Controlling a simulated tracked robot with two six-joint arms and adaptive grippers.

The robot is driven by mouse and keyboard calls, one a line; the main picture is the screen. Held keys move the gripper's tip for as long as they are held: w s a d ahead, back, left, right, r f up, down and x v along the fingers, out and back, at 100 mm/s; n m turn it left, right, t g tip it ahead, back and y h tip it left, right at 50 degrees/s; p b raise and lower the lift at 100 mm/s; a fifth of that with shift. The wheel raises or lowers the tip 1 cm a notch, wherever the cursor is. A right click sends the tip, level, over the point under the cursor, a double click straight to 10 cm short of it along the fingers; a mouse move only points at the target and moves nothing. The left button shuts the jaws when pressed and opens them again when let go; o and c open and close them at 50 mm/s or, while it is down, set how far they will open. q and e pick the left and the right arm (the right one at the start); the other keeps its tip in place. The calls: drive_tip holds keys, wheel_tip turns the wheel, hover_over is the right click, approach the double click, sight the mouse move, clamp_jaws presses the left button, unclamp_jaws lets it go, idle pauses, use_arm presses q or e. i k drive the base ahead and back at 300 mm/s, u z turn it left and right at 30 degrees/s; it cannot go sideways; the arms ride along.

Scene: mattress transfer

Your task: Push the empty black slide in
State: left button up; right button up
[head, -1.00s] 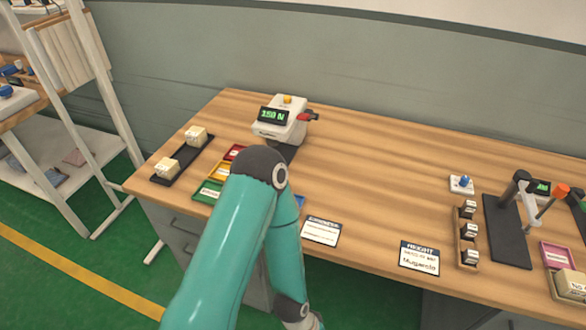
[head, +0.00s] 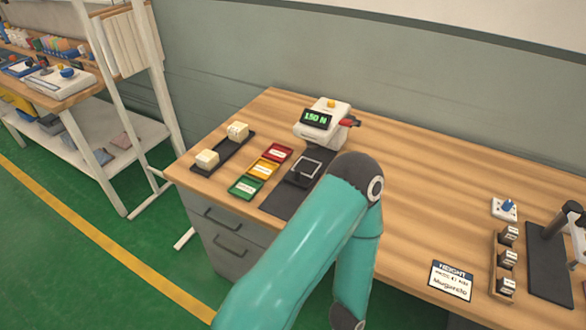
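The empty black slide (head: 305,170) shows as a small dark plate with a light frame line. It lies on a dark base strip (head: 284,203) in front of the white test device (head: 322,122), whose display reads about 150 N. The slide sits out from the device, on its near side, and nothing lies on it. A teal arm of mine rises from the bottom of the view and bends at its elbow just right of the slide, hiding part of the dark strip. Its forearm runs down out of the picture. Neither of my grippers is in view.
Red, yellow and green trays (head: 262,168) lie left of the slide. A black tray (head: 223,156) with two cream blocks is further left. A height card (head: 452,281), a wooden rack (head: 492,270) and a black stand (head: 549,262) are on the right. The table's middle is clear.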

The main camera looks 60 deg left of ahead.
sight(303, 173)
drive_tip(key=u, duration=0.1)
drive_tip(key=k, duration=1.45)
drive_tip(key=u, duration=0.5)
drive_tip(key=i, duration=0.95)
drive_tip(key=u, duration=0.05)
